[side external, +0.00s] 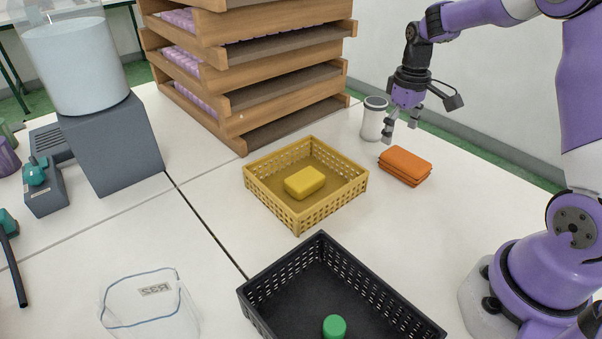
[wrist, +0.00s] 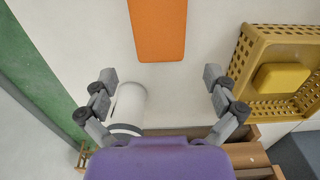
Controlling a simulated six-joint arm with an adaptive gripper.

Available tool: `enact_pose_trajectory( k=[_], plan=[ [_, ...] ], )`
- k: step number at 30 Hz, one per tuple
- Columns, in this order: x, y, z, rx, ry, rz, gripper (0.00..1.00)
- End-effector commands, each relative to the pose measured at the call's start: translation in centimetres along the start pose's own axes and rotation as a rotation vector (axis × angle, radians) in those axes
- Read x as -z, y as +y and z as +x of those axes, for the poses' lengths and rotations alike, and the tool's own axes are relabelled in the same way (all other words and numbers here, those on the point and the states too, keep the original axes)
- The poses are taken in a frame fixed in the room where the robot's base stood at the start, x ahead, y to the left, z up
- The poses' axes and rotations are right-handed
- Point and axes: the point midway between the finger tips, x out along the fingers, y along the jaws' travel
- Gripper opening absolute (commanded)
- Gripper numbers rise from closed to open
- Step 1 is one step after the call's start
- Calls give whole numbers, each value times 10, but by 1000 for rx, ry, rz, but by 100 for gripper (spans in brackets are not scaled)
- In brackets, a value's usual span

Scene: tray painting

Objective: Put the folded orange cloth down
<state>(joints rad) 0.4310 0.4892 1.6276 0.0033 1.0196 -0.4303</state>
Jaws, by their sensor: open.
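The folded orange cloth (side external: 405,165) lies flat on the white table, right of the yellow basket. It also shows at the top middle of the wrist view (wrist: 158,28), its upper end cut off by the picture edge. My gripper (side external: 401,130) is above the table near the cloth's far side, apart from it. In the wrist view its two fingers (wrist: 160,83) are wide apart with nothing between them, and the cloth lies beyond the fingertips.
A white canister (side external: 373,120) stands close behind my gripper. The yellow basket (side external: 262,190) holds a yellow block (side external: 305,182). A black crate (side external: 262,292) with a green object (side external: 334,326) is in front. A wooden tray rack (side external: 240,148) stands behind.

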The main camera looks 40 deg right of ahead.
Motion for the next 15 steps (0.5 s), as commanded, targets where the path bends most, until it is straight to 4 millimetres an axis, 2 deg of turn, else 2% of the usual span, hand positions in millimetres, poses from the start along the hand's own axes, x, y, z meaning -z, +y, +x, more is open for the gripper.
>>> enact_pose_trajectory(
  k=[1, 6, 11, 15],
  plan=[
    [1, 0, -13, -2, 5, 0, 100],
    [1, 0, -45, -2, 3, 0, 100],
    [0, -2, -63, -3, 6, -1, 100],
    [-9, -24, -84, -22, 56, -7, 100]
  ],
)
